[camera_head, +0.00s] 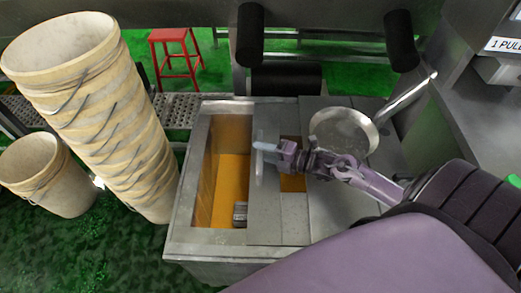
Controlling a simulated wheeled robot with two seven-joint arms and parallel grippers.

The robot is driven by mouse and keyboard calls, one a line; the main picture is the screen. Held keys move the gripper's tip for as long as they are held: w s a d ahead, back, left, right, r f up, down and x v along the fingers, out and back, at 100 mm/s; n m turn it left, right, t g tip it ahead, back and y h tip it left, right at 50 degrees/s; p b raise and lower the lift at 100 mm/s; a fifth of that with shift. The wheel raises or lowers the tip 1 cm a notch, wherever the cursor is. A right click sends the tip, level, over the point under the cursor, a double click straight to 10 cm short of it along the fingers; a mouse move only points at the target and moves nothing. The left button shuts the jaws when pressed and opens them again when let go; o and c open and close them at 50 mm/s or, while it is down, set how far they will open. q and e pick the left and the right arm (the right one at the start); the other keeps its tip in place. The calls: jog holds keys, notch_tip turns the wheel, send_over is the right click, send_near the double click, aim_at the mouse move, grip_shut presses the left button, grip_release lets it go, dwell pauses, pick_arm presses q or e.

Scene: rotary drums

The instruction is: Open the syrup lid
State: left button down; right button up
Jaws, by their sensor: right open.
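A steel tank (188,215) holds orange syrup (231,185), seen through a wide opening on its left side. A flat grey lid (266,220) covers the middle of the tank. A pale upright bar that looks like the lid's handle (259,172) stands near the lid's left edge. My right gripper (264,146) reaches in from the right and is open over the lid, close to this handle. I cannot tell whether it touches it. A smaller orange gap (292,183) shows right of the lid, partly hidden by my gripper. My left gripper is out of view.
A round metal strainer pan (343,133) with a long handle sits on the tank's right part. A tall stack of cream buckets (105,115) and a single bucket (46,175) stand at left. A red stool (174,52) stands behind. Dark rollers (287,79) hang at the back.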

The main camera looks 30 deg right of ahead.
jog(key=v, duration=0.6)
jog(key=shift+s+d+r, duration=0.1)
jog(key=shift+s, duration=0.15)
